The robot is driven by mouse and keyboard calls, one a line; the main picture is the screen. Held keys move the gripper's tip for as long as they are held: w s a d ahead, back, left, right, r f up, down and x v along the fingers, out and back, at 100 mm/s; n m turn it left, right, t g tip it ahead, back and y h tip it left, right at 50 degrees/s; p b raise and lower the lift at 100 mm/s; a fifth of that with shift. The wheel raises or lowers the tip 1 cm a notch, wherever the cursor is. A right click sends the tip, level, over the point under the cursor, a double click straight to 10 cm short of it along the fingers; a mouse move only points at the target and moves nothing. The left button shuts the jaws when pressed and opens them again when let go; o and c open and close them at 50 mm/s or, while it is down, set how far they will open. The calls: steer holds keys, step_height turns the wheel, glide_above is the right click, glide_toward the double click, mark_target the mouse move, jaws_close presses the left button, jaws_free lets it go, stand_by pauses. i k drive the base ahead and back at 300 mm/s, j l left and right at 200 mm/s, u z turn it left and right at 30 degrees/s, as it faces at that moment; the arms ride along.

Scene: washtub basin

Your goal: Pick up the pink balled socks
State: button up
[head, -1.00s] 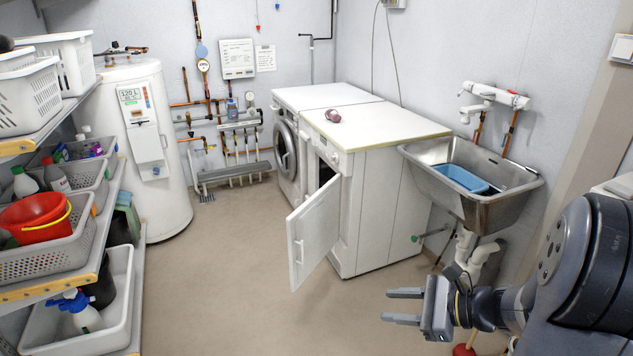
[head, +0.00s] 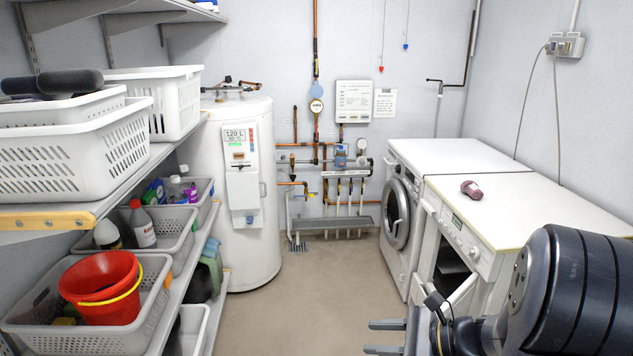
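The pink balled socks (head: 471,189), a small dusky-pink bundle, lie on the white top of the nearer machine (head: 540,197), close to its left edge. My gripper (head: 376,337) is at the bottom of the head view, its two grey fingers pointing left and spread apart with nothing between them. It appears in front of and below the machine top, well apart from the socks.
A white machine (head: 460,155) with a round door stands beyond the nearer one, whose front door hangs open (head: 460,296). Shelves with white baskets (head: 72,165) and a red bucket (head: 103,288) line the left. A water heater (head: 262,200) stands behind. The middle floor is clear.

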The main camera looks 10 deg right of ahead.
mark_target(469, 189)
steer(key=i+j, duration=0.1)
steer(key=i, duration=0.7)
steer(key=i+j, duration=0.1)
steer(key=i, duration=0.7)
steer(key=i+l+z, duration=0.15)
steer(key=z, duration=0.3)
steer(key=i+z, duration=0.65)
steer(key=z, duration=0.3)
steer(key=i+j+z, duration=0.1)
steer(key=i+z, duration=0.2)
steer(key=z, duration=0.2)
steer(key=i+j+z, duration=0.1)
steer(key=i+z, duration=0.3)
